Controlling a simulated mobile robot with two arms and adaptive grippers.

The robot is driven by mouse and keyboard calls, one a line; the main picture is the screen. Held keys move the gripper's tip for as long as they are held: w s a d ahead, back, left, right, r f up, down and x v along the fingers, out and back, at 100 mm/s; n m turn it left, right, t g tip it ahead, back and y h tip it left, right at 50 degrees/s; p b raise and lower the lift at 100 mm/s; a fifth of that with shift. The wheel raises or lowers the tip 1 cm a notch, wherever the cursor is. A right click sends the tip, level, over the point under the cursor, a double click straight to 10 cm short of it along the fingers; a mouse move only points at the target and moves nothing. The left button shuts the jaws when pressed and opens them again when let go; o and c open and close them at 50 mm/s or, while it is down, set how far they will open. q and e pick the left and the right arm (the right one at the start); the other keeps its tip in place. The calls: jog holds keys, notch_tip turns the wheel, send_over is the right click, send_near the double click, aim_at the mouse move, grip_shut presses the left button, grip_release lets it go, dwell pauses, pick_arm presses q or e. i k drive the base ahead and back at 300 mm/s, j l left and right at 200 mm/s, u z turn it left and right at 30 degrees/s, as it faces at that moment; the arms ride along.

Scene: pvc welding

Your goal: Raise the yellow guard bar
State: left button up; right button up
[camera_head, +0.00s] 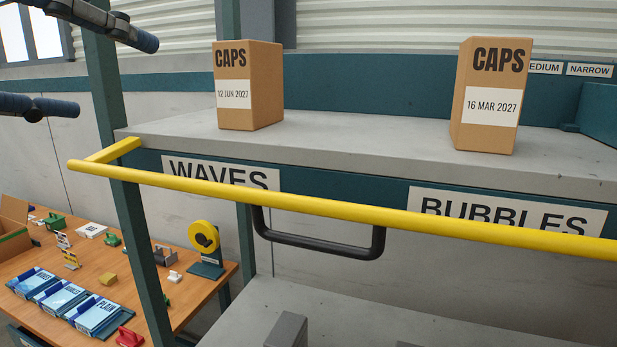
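The yellow guard bar (330,206) runs across the front of the upper shelf, from the left post out past the right edge of the camera_head view. A short yellow arm at its left end joins it to the shelf side. A black U-shaped handle (318,250) hangs below the bar. The bar crosses in front of the WAVES and BUBBLES labels. My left gripper (112,75) shows at the upper left, with two dark, blue-padded fingers spread apart. It is empty, above and left of the bar and apart from it. My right gripper is not in view.
Two cardboard CAPS boxes (247,85) (490,95) stand on the upper shelf (370,145). A teal post (122,165) rises at the left. A wooden table (95,262) with blue packs, a yellow tape roll and small parts is at lower left. A lower shelf (340,318) lies beneath.

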aim_at(380, 219)
jog(key=k+j, duration=0.25)
jog(key=k, duration=0.25)
jog(key=k+j, duration=0.3)
jog(key=k, duration=0.2)
